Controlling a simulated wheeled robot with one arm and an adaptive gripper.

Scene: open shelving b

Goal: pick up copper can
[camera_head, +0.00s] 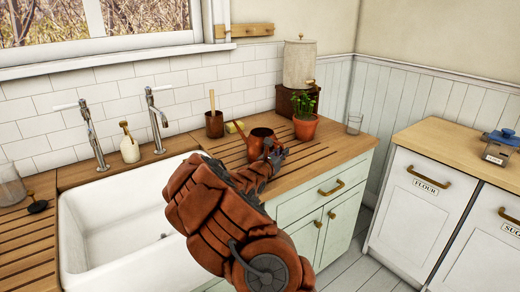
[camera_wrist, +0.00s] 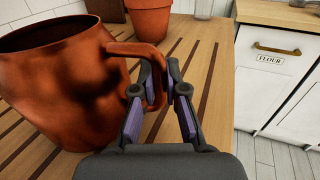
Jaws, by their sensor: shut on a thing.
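The copper can (camera_head: 257,136) is a small watering can with a spout pointing left, at the grooved wooden drainboard right of the sink. In the wrist view its dark-patched copper body (camera_wrist: 60,85) fills the left side, with its curved handle (camera_wrist: 138,50) toward me. My gripper (camera_head: 275,155) reaches it from the front right. In the wrist view my gripper (camera_wrist: 159,78) has its fingers on both sides of the handle and is shut on it. The can is upright; I cannot tell whether its base touches the board.
A potted plant (camera_head: 305,128) stands close behind right of the can. A copper cup with a brush (camera_head: 214,124) and a yellow sponge (camera_head: 235,127) are behind left. The white sink (camera_head: 120,235) is left.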

